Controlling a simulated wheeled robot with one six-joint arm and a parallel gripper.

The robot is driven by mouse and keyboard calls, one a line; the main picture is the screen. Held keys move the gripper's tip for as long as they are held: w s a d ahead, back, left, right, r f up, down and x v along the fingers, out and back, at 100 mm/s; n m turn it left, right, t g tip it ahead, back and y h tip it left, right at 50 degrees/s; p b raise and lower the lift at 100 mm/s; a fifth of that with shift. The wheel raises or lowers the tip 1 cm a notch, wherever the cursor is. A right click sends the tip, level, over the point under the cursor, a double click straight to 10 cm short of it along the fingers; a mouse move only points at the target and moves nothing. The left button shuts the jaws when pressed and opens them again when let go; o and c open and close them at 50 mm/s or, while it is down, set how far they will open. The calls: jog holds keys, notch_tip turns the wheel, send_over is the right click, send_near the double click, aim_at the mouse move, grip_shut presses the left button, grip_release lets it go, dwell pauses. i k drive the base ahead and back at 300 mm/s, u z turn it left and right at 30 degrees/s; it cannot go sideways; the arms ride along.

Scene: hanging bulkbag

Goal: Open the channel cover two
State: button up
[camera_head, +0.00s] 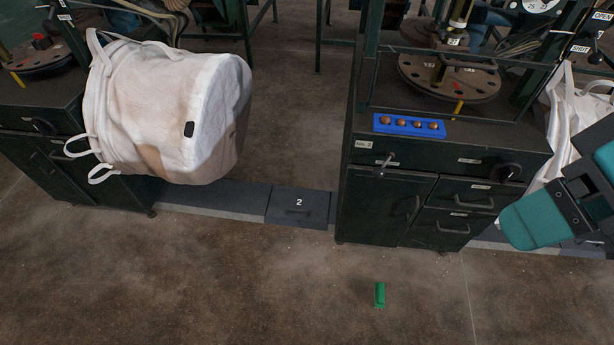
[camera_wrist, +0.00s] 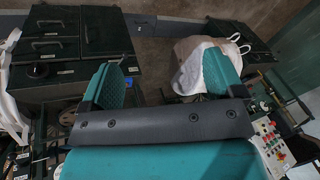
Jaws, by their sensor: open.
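The channel cover two (camera_head: 297,206) is a dark grey flat panel marked "2" with a recessed handle, lying shut in the low channel between the two machine cabinets in the head view. My gripper (camera_head: 550,215) is at the right edge of the head view, in front of the right cabinet and far to the right of the cover. In the wrist view its two teal fingers (camera_wrist: 168,82) stand wide apart with nothing between them. I cannot make out the cover's number in the wrist view.
A white bulk bag (camera_head: 165,110) hangs left of the cover. The cabinet labelled No. 2 (camera_head: 390,205) stands right of it, with a blue tray of round pieces (camera_head: 409,126) on top. A green object (camera_head: 380,294) lies on the floor. The floor before the cover is clear.

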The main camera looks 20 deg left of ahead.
aim_at(303, 205)
jog(key=u, duration=0.5)
jog(key=k, duration=0.65)
jog(key=u, duration=1.15)
jog(key=i, duration=1.6)
jog(key=z, duration=0.8)
jog(key=i, duration=0.6)
jog(key=z, duration=0.5)
